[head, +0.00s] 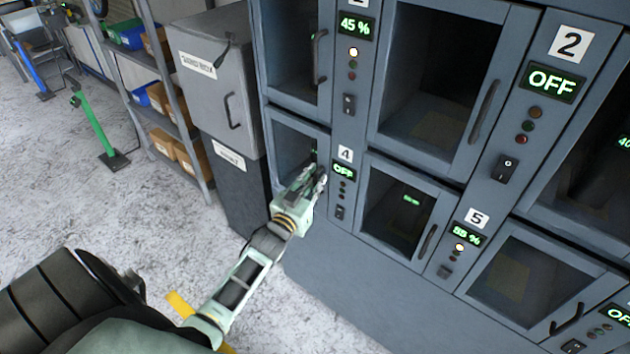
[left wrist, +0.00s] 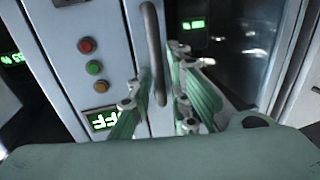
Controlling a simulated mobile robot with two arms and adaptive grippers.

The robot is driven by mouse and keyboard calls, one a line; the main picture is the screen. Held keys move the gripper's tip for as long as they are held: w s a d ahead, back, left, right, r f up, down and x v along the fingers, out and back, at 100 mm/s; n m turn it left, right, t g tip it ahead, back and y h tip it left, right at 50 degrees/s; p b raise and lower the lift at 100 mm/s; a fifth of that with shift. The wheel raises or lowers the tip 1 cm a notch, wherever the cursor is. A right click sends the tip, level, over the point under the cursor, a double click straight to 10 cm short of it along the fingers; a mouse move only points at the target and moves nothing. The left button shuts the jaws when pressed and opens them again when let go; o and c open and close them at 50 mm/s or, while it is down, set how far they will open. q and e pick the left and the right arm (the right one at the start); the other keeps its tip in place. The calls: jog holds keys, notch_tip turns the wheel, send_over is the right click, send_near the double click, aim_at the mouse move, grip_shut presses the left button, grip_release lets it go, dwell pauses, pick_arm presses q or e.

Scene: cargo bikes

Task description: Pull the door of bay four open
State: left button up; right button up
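Bay four's door (head: 290,148) is the lower left glass door, and it looks closed. Its number 4 label (head: 345,153) and green OFF display (head: 343,171) are on the panel to its right. In the left wrist view its dark vertical handle (left wrist: 154,45) stands between the fingers, and the OFF display (left wrist: 103,121) appears upside down. My left gripper (head: 318,176) is at the door's right edge. In the left wrist view the gripper (left wrist: 160,72) is open, one finger on each side of the handle; contact is unclear. My right gripper is not in view.
Other bay doors with handles, such as the one beside panel 5 (head: 398,205), surround bay four. A grey cabinet (head: 215,85) stands left of the lockers, beside shelving with boxes (head: 165,142). A green post (head: 95,125) stands farther left. The floor between is clear.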

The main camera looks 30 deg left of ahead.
pick_arm(q)
jog(key=shift+c, duration=0.2)
grip_shut()
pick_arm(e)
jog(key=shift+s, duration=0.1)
pick_arm(q)
jog(key=shift+s, duration=0.15)
